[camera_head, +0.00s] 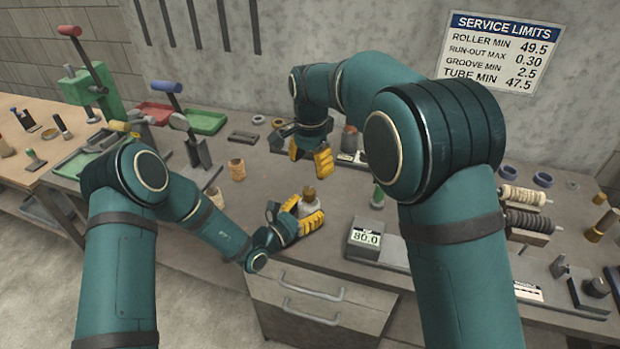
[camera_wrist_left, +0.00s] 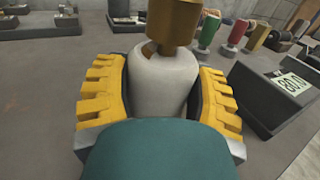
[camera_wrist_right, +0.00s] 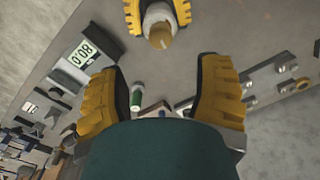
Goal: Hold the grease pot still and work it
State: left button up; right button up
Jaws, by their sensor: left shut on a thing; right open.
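The grease pot, a pale white body (camera_wrist_left: 155,85) with a brass-coloured top (camera_wrist_left: 172,22), stands upright on the bench. In the head view the pot (camera_head: 308,204) sits between the yellow fingers of my left gripper (camera_head: 298,215), which is shut on its body. The left wrist view shows a finger on each side of it, with its lower part hidden. My right gripper (camera_head: 310,157) is open and empty, above the bench and beyond the pot. In the right wrist view its fingers (camera_wrist_right: 160,92) are wide apart, and the pot's top (camera_wrist_right: 161,34) shows beyond them.
A grey gauge box (camera_head: 366,238) reading 80.0 stands right of the pot. A cork-coloured cup (camera_head: 237,170) is to the left. Rollers (camera_head: 527,220) lie at the right. Bench around the pot is mostly clear.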

aim_at(309, 190)
notch_tip(309, 190, up, 2)
jog(key=shift+n, duration=0.3)
notch_tip(309, 190, down, 12)
jog(key=m, duration=3.5)
jog(key=shift+a+r, duration=0.15)
jog(key=shift+r, duration=0.05)
